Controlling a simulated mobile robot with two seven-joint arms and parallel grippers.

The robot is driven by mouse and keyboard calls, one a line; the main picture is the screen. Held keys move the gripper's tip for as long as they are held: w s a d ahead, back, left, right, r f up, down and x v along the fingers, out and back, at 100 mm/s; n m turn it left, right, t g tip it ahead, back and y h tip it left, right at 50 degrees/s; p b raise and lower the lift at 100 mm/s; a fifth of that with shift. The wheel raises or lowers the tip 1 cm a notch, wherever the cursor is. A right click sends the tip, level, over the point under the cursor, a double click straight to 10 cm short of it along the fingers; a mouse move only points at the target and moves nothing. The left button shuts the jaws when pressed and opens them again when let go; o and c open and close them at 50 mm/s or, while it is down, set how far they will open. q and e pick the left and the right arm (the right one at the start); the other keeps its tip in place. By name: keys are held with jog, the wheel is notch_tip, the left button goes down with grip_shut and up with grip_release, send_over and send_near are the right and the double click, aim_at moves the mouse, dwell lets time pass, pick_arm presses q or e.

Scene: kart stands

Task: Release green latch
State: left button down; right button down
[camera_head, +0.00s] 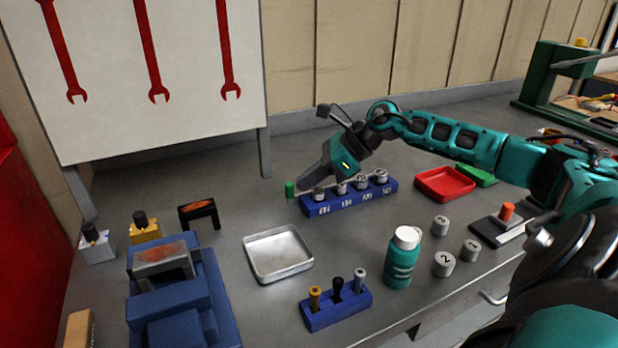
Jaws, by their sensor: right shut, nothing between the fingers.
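The green latch (290,189) stands upright at the left end of a blue rack (346,204). The rack holds several grey metal sockets (361,182), and a thin bar seems to run along their tops. My right gripper (304,187) comes in from the right on the teal arm and points down. Its fingers are shut and empty, just right of the latch. I cannot tell whether they touch the latch or the bar. The hand hides part of the rack's back left end. My left gripper is out of view.
A silver tray (277,271), a small blue stand (335,310) with screwdrivers and a teal bottle (402,262) stand in front. A red tray (444,199) and numbered grey cylinders (444,264) are at right. A blue vise (178,296) is at left. Clear bench lies left of the rack.

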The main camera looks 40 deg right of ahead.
dwell(0.3)
jog(key=shift+w+a+p, duration=0.15)
jog(key=shift+a+p, duration=0.05)
jog(key=shift+a, duration=0.4)
jog(key=shift+w+a+p, duration=0.15)
jog(key=shift+a, duration=0.4)
jog(key=shift+w+a, duration=0.15)
jog(key=shift+a, duration=0.25)
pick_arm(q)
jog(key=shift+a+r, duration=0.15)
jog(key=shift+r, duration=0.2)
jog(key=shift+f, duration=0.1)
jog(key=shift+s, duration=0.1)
